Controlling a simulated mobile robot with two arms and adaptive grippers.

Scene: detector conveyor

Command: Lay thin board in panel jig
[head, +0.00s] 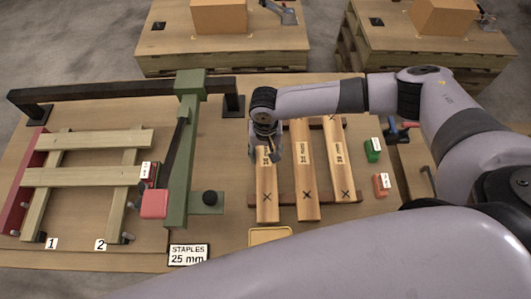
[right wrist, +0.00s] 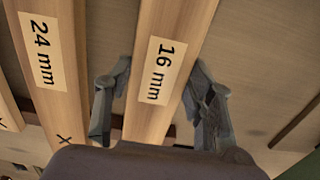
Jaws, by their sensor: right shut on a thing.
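The thin board (head: 267,202), labelled 16 mm in the right wrist view (right wrist: 150,115), is the leftmost of three wooden boards in the head view. My right gripper (head: 271,150) is shut on it near its far end, one finger on each side, as the right wrist view (right wrist: 160,75) shows. It appears to lie on the dark red supports; I cannot tell whether it is lifted. The panel jig (head: 16,195) is at the left, with a red side rail, two lengthwise pieces (head: 118,215) and two boards (head: 80,177) across them. My left gripper is out of view.
A board labelled 24 mm (right wrist: 42,60) lies beside the held one. A green post and beam with a red-headed tool (head: 153,204) stands between jig and boards. A sign reading STAPLES 25 mm (head: 188,255) is at the front. Green (head: 372,151) and red (head: 380,185) blocks are right.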

